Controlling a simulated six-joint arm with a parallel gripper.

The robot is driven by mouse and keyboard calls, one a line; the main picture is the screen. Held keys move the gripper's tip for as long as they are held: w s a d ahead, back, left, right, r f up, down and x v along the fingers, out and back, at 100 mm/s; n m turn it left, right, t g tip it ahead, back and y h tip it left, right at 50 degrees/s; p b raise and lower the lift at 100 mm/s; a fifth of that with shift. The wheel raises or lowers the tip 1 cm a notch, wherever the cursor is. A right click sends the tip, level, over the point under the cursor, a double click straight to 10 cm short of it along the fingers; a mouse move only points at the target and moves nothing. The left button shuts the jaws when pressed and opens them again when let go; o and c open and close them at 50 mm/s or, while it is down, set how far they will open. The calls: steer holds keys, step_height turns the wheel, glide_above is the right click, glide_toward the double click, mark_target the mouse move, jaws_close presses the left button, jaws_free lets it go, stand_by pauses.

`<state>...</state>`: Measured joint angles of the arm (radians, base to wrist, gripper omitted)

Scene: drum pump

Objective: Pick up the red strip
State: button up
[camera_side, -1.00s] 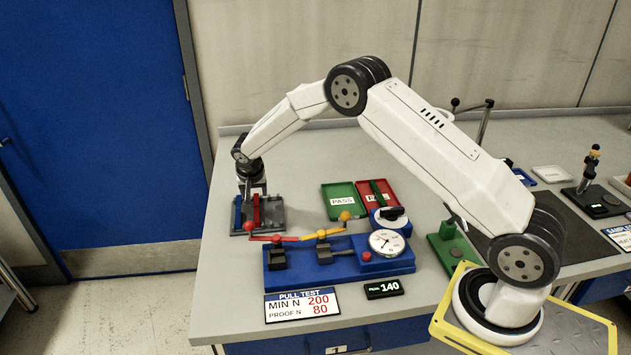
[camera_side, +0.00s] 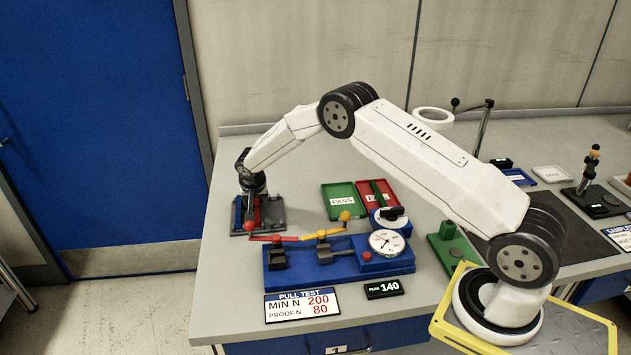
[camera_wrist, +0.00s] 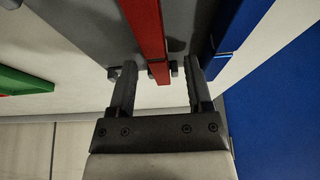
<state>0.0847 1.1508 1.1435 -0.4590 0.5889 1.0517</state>
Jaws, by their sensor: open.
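The red strip (camera_wrist: 143,28) runs down the top middle of the wrist view, over a grey holder (camera_wrist: 85,22). My gripper (camera_wrist: 160,68) is open. Its two dark fingers stand one on each side of the strip's near end, with a gap on both sides. In the side view my gripper (camera_side: 250,200) is low over the grey holder (camera_side: 272,218) at the table's left end. The red strip (camera_side: 251,222) shows only partly there, as the gripper covers some of it.
A blue strip (camera_side: 238,212) lies left of the red one. The pull tester (camera_side: 330,262) with its levers stands in front.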

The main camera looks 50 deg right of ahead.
mark_target(256, 203)
stand_by(0.5)
jaws_close()
steer(key=shift+r, duration=0.15)
steer(key=shift+r, duration=1.45)
steer(key=s+a+r, duration=0.1)
steer(key=s+r, duration=0.8)
steer(key=s, duration=0.4)
steer(key=shift+s+a+r, duration=0.35)
steer(key=shift+s+a, duration=0.05)
